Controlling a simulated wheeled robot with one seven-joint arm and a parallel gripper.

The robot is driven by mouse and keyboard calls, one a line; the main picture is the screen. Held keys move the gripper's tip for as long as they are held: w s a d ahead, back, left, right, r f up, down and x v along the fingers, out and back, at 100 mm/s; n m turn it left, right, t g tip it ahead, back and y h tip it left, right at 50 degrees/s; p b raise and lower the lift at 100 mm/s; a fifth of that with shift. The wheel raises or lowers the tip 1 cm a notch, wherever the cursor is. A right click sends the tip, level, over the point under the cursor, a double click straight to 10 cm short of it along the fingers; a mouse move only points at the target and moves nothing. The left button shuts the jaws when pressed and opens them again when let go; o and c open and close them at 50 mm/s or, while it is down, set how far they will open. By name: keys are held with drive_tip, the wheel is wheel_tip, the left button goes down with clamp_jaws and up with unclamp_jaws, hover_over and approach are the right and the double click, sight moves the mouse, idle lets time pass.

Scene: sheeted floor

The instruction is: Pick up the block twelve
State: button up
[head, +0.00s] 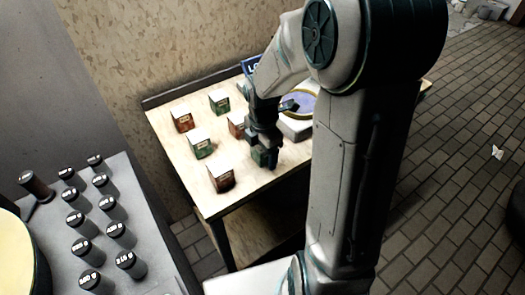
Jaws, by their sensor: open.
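Several small blocks with white tops and printed labels stand on the light wooden table, some green and some red-brown. The labels are too small to read, so I cannot tell which one is block twelve. My gripper (268,163) points down over the right side of the group, at a green block (259,157) that it partly hides. The gripper is open; I cannot tell whether its fingers are around this block or beside it. The other blocks are a front red-brown one (221,178), a green one (201,146) and several behind.
At left, a grey surface (150,230) carries several dark labelled cylinders. Brick floor at right is mostly clear.

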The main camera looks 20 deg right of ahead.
drive_tip(key=c, duration=1.2)
drive_tip(key=shift+r, duration=0.1)
drive_tip(key=shift+c, duration=0.8)
drive_tip(key=shift+r, duration=0.1)
